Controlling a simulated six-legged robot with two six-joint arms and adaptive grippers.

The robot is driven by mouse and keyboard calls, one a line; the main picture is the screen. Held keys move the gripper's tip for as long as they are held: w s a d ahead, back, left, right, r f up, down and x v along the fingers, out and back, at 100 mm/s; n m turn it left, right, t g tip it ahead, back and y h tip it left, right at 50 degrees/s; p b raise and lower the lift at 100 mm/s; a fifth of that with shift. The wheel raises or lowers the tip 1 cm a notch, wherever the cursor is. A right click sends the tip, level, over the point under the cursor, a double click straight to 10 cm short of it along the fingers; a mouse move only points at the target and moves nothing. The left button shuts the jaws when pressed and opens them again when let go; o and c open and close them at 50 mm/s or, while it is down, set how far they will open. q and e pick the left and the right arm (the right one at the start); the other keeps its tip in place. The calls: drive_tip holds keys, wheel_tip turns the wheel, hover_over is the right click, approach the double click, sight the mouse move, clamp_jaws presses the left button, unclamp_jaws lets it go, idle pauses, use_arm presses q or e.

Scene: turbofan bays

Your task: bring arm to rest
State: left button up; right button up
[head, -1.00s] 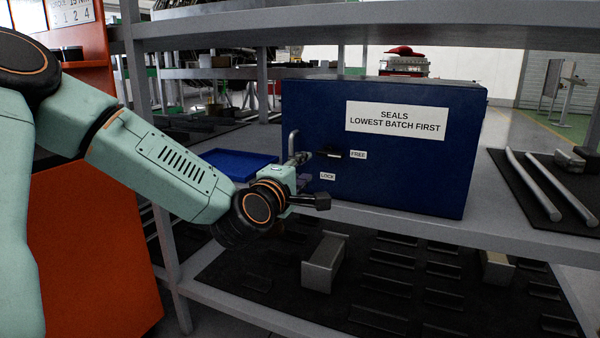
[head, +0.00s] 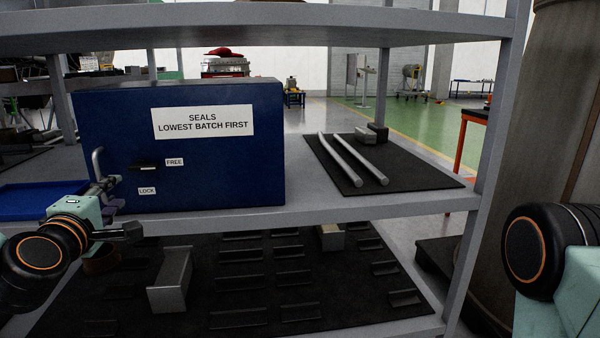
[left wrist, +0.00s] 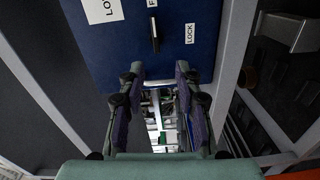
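My left gripper (head: 116,207) is beside the lower left front of a blue box (head: 225,172) labelled SEALS LOWEST BATCH FIRST. In the left wrist view its two fingers (left wrist: 159,74) are apart with nothing held between them. A grey handle (head: 97,160) is at the box's left edge, just above the gripper; contact cannot be told. Part of my right arm (head: 545,255) shows at the right edge, its gripper out of view.
The box stands on a grey shelf (head: 330,212). A blue tray (head: 30,203) lies to its left, and two metal rods (head: 352,160) lie on a dark mat to its right. A shelf post (head: 490,150) rises at right.

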use_arm(q)
drive_tip(key=s+d+f+m+g+h+p, duration=0.1)
drive_tip(key=s+d+f+m+g, duration=0.3)
drive_tip(key=f, duration=0.3)
drive_tip(key=s+d+f+m+g+h+p, duration=0.1)
drive_tip(key=s+d+f+m+g+h, duration=0.15)
drive_tip(key=d+f+m, duration=0.4)
drive_tip(key=s+d+f+m+g+h+p, duration=0.1)
drive_tip(key=s+f+m+g, duration=0.2)
drive_tip(key=f, duration=0.5)
drive_tip(key=s+d+f+m+g+p, duration=0.1)
drive_tip(key=s+f, duration=0.3)
drive_tip(key=s, duration=0.5)
drive_tip(key=s+d+f+m+g+p, duration=0.1)
drive_tip(key=s+f+g, duration=0.3)
drive_tip(key=s, duration=0.5)
drive_tip(key=s+d+f+m+g+p, duration=0.2)
drive_tip(key=s+f, duration=0.4)
drive_tip(key=s, duration=0.3)
drive_tip(key=shift+m+g+y, duration=0.35)
drive_tip(key=shift+m+g, duration=0.1)
drive_tip(key=shift+m, duration=0.4)
drive_tip(key=shift+d, duration=0.1)
drive_tip(key=shift+c, duration=0.3)
